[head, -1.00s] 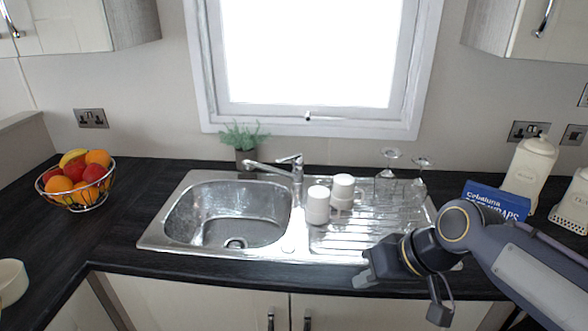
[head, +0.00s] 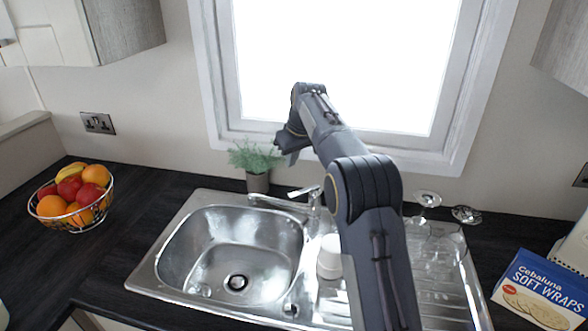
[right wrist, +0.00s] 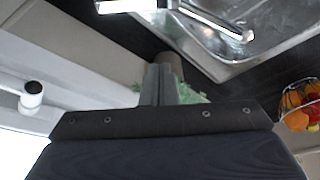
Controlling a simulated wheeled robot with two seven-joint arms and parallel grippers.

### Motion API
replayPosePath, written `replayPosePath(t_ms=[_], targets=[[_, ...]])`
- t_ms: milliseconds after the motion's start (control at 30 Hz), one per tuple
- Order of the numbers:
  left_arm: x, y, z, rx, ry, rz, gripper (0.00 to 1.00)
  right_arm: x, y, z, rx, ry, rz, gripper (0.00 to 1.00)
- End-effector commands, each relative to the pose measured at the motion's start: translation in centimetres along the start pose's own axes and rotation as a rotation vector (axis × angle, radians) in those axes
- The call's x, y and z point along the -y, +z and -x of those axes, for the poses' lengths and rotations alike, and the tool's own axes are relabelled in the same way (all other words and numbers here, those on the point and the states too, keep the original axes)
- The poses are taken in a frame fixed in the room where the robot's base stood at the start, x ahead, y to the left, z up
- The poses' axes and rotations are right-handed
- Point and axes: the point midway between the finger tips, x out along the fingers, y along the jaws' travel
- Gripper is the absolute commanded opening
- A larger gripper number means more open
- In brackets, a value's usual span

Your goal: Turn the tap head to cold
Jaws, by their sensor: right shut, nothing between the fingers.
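The chrome tap (head: 314,203) stands behind the sink, with its spout reaching left over the basin. Its lever head (head: 303,191) sits on top, tilted slightly up and pointing left. In the right wrist view, the chrome tap (right wrist: 205,17) shows at the top edge, partly cut off. My right gripper (head: 287,156) is shut and empty, above and behind the tap by the window sill. Its closed fingers (right wrist: 158,80) point toward the plant pot in the right wrist view, apart from the tap. My left gripper is out of view.
A potted plant (head: 257,181) stands just left of the tap, close below my right gripper. A fruit basket (head: 73,205) is far left; the window is behind.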

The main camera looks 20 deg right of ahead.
Motion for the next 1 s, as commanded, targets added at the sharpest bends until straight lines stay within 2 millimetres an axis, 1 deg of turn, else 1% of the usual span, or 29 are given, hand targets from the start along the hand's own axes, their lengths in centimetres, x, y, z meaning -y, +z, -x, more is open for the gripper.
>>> replayPosePath(t_ms=[433,500,700,800,1000], targets=[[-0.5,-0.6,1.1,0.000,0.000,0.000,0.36,-0.1,0.2,-9.2,0.005,-0.001,-0.003,0.00],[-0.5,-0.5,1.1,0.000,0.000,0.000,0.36,-0.1,1.1,-8.3,0.000,0.000,-0.004,0.00],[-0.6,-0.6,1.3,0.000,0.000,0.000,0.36,0.0,3.0,-7.7,0.000,-0.001,-0.004,0.00],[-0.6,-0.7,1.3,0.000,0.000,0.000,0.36,0.0,3.6,-7.6,0.000,-0.001,-0.004,0.00],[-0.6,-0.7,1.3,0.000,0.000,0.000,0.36,0.0,3.9,-7.5,0.000,-0.001,-0.004,0.00]])
